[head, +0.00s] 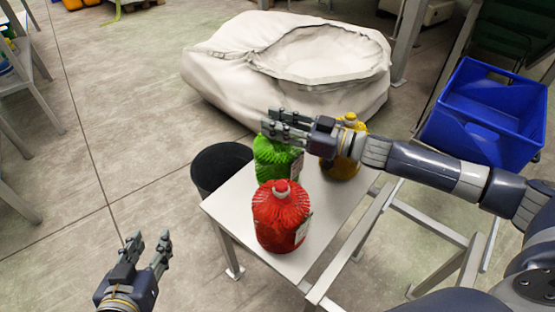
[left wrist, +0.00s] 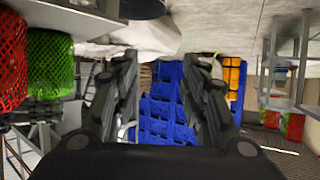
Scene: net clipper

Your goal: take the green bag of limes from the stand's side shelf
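The green bag of limes (head: 274,166) stands upright on the stand's white side shelf (head: 226,203), behind the red bag (head: 282,217). My right gripper (head: 274,124) is at the top of the green bag, its fingers covering the neck. I cannot tell whether it is closed on the neck. The left wrist view appears upside down and shows the green bag (left wrist: 50,62) with grey gripper parts at its neck end. My left gripper (head: 147,245) is open and empty at the lower left, away from the shelf. Its fingers also frame the left wrist view (left wrist: 160,95).
A yellow bag (head: 343,160) stands close right of the green one, partly behind my right wrist. A black bucket (head: 218,167) stands left of the shelf. A big white sack (head: 220,68) lies behind. A blue crate (head: 480,118) is at right.

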